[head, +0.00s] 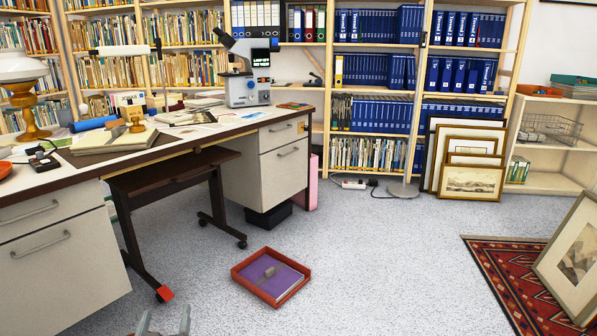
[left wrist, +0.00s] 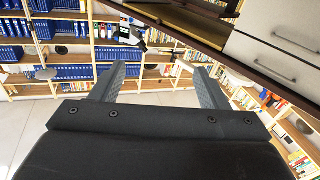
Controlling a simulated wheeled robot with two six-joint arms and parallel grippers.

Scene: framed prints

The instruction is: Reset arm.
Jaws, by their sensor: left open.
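My left gripper (head: 163,322) shows at the bottom edge of the head view, above the floor and left of the red tray. Its two fingers are apart with nothing between them. In the left wrist view the gripper (left wrist: 160,85) is also open and empty, with bookshelves and the desk beyond its fingers. My right gripper is in neither view.
A red tray (head: 236,275) holding a purple book (head: 270,283) lies on the floor. A framed print (head: 575,255) leans at right by a red rug (head: 497,262). The middle floor is clear.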

